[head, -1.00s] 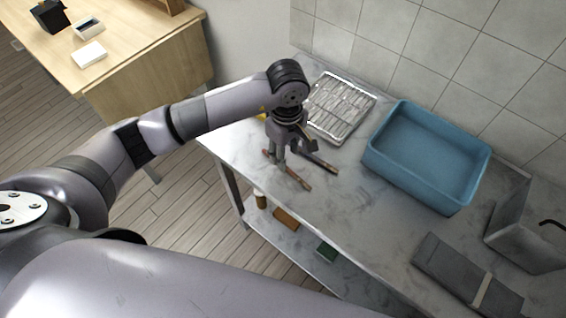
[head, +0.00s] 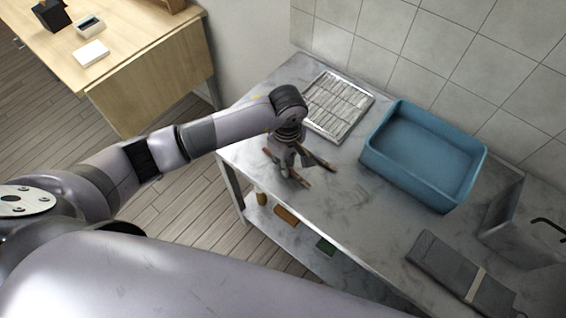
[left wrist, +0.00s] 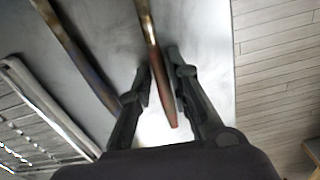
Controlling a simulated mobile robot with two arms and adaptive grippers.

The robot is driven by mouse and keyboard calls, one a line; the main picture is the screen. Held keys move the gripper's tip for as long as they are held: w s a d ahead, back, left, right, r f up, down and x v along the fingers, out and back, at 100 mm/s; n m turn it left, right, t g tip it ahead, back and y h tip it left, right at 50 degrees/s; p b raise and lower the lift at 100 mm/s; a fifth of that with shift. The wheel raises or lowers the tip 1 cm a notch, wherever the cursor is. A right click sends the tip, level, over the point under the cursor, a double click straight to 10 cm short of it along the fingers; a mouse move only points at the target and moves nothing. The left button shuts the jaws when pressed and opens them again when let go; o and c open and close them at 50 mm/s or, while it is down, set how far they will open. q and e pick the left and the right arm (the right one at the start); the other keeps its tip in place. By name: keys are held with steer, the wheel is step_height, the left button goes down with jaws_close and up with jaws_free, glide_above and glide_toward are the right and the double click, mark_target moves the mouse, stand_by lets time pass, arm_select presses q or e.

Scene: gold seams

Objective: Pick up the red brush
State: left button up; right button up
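The red brush (head: 302,181) lies on the marble counter (head: 345,205) near its front edge, partly hidden by my left gripper (head: 286,174) in the head view. In the left wrist view the brush (left wrist: 160,85) runs lengthwise between the two fingers of my left gripper (left wrist: 160,68), its reddish end towards the palm. The fingers are open, one on each side of the brush, with a gap visible on the left side. Whether the right finger touches it I cannot tell. My right gripper is not in view.
A second, darker brush (head: 322,161) lies close beside, also in the left wrist view (left wrist: 75,55). A metal rack (head: 338,105) lies behind. A blue basin (head: 425,190) and grey folded cloth or case (head: 447,268) are to the right. The counter between is clear.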

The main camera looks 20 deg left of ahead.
arm_select(q)
jaws_close()
